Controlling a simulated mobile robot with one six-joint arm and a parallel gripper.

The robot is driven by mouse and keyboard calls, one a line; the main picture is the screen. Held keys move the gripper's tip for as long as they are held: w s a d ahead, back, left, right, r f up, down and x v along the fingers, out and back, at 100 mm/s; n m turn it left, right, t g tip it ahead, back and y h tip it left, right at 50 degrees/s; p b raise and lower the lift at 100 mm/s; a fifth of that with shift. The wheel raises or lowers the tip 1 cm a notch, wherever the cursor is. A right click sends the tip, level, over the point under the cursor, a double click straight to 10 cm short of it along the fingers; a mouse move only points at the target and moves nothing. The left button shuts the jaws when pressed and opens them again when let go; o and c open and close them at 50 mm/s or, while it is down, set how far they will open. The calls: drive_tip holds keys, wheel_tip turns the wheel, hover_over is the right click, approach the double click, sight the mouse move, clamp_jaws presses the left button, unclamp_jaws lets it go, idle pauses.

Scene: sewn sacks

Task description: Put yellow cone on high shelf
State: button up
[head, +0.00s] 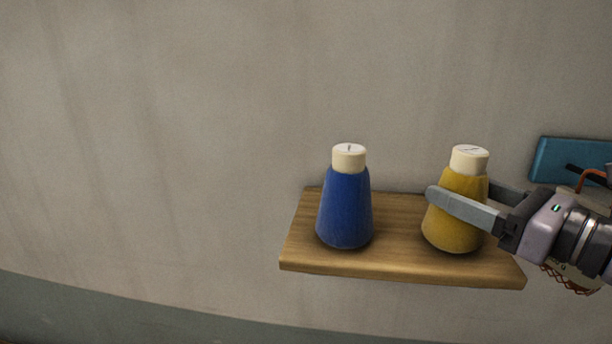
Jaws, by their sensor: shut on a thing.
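The yellow cone (455,230) has a cream cap and is upright at the right part of a wooden shelf (400,270) on the wall. Its base appears to be on or just over the shelf board; I cannot tell for sure which. My gripper (460,196) comes in from the right and is shut on the yellow cone, with one finger across its front and the other partly hidden behind it.
A blue cone (345,212) with a cream cap stands upright on the shelf's left part, apart from the yellow one. A blue panel (560,158) is on the wall at right. Bare board shows between the cones.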

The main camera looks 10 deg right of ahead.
drive_tip(key=shift+s+f, duration=0.1)
drive_tip(key=shift+f, duration=0.25)
drive_tip(key=o, duration=1.6)
